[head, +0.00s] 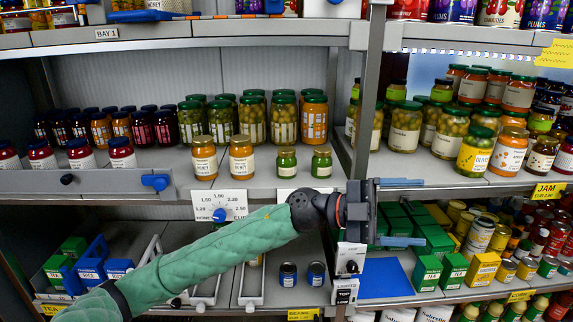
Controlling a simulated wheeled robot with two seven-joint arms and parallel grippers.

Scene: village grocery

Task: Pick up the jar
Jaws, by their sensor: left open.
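Many jars stand on the shelves, and I cannot tell which one the task means. Two honey jars, a left one (204,158) and a right one (241,157), stand at the front of the middle shelf. Two small green jars, one on the left (286,163) and one on the right (321,163), stand beside them. Two small dark jars, left (288,274) and right (316,274), stand on the lower shelf. My left gripper (408,212) is open and empty, its fingers pointing right, in front of the shelf edge by the upright. My right gripper is out of view.
A grey upright (367,100) divides the two bays. Jars of olives (450,134) and other goods crowd the right shelf. A bare blue mat (385,278) lies below my gripper. Green boxes (428,272) stand right of it.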

